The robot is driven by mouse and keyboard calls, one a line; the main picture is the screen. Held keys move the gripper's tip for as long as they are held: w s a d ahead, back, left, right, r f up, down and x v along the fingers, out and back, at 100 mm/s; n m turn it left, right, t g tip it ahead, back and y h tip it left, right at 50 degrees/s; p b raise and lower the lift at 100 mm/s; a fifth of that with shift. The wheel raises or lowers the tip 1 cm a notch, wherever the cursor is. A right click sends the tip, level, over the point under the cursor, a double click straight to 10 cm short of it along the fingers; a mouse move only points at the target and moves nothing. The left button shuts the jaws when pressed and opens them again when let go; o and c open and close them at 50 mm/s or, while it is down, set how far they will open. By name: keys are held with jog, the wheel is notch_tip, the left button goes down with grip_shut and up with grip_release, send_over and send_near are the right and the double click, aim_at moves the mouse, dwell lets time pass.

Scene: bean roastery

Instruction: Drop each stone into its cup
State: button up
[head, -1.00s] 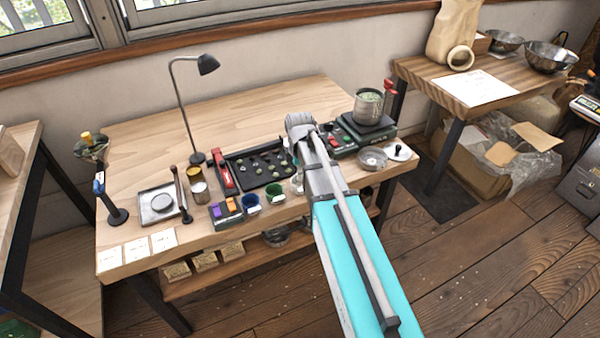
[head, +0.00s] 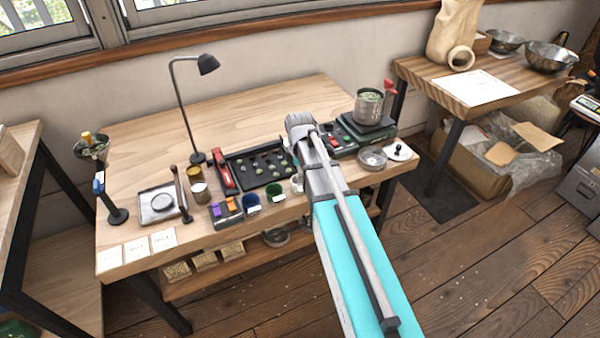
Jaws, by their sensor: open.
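A black tray (head: 240,173) lies mid-table with several small stones (head: 272,167) on it, some greenish or tan, some dark. A blue cup (head: 251,203) and a green cup (head: 275,193) stand in front of it, each with a pale label. A white cup (head: 297,184) is to their right, partly hidden by my arm. My gripper (head: 296,160) is open at the tray's right end, mostly hidden by my arm. Its fingertips and any contact with a stone cannot be made out.
A red-and-black tool (head: 223,171) lies left of the tray. A block with purple and orange parts (head: 226,210) is left of the blue cup. A lamp (head: 187,110) stands behind. The back of the table is clear.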

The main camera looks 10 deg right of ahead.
jog(key=shift+r, duration=0.15)
notch_tip(320, 180, up, 8)
jog(key=s+p, duration=0.2)
jog(key=p, duration=0.5)
jog(key=shift+s+a+f+p, duration=0.2)
jog(key=shift+s+f+p, duration=0.05)
jog(key=shift+s+p, duration=0.15)
dwell(1.0)
jog(key=s+r+m+p, duration=0.1)
jog(key=s+m, duration=1.1)
jog(key=m, duration=0.3)
jog(key=shift+a+r+m+p, duration=0.25)
jog(key=shift+r+m+p, duration=0.05)
dwell(0.9)
